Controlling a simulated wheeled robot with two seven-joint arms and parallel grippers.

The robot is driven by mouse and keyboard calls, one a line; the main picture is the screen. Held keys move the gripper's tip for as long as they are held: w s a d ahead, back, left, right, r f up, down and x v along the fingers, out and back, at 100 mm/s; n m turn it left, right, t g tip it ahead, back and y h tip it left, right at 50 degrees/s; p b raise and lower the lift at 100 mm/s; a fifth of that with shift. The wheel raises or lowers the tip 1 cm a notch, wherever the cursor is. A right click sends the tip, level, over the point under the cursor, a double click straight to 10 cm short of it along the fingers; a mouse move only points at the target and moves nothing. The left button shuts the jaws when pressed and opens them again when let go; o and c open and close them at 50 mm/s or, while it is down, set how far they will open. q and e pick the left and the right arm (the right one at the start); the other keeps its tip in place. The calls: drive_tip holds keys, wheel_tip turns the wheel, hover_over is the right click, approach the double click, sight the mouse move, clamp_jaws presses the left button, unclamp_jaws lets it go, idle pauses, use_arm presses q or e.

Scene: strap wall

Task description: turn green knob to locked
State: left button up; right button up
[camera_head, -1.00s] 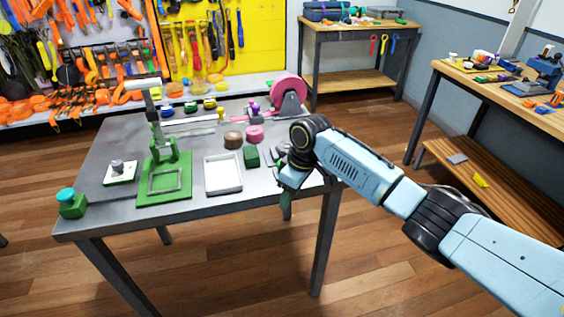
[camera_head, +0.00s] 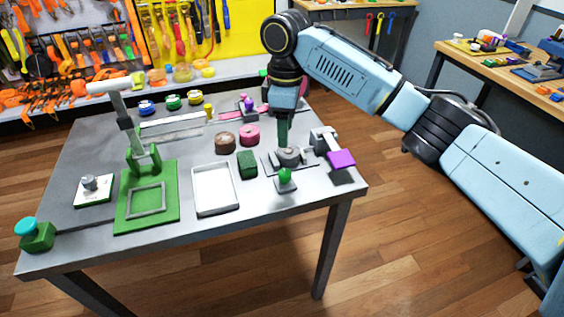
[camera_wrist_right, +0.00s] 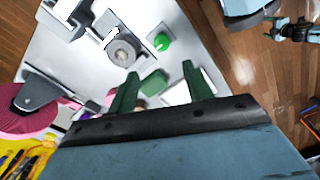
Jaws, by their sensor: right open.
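A small green knob (camera_head: 285,175) stands on a pale base near the front right of the grey metal table (camera_head: 255,212). In the right wrist view the green knob (camera_wrist_right: 161,42) shows beyond the fingertips, beside a round grey part (camera_wrist_right: 122,52) with a white arrow near it. My right gripper (camera_head: 283,147) points down over that round grey part, behind the green knob in the head view. Its two green fingers (camera_wrist_right: 160,69) are apart with nothing held between them. Whether the fingertips touch the grey part cannot be told. My left gripper is out of view.
A dark green block (camera_head: 247,164) and a white tray (camera_head: 215,188) lie left of the gripper. A purple pad (camera_head: 341,159) is at the right edge. A green plate with a lever press (camera_head: 147,210) and a teal-topped green box (camera_head: 37,237) are further left.

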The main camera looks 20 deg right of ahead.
drive_tip(key=b, duration=0.1)
hover_over(285, 172)
wheel_tip(285, 172, down, 6)
drive_tip(key=shift+d+r, duration=0.1)
wheel_tip(285, 172, down, 5)
drive_tip(key=shift+f+b, duration=0.1)
drive_tip(key=shift+b, duration=0.3)
drive_tip(key=shift+f, duration=0.4)
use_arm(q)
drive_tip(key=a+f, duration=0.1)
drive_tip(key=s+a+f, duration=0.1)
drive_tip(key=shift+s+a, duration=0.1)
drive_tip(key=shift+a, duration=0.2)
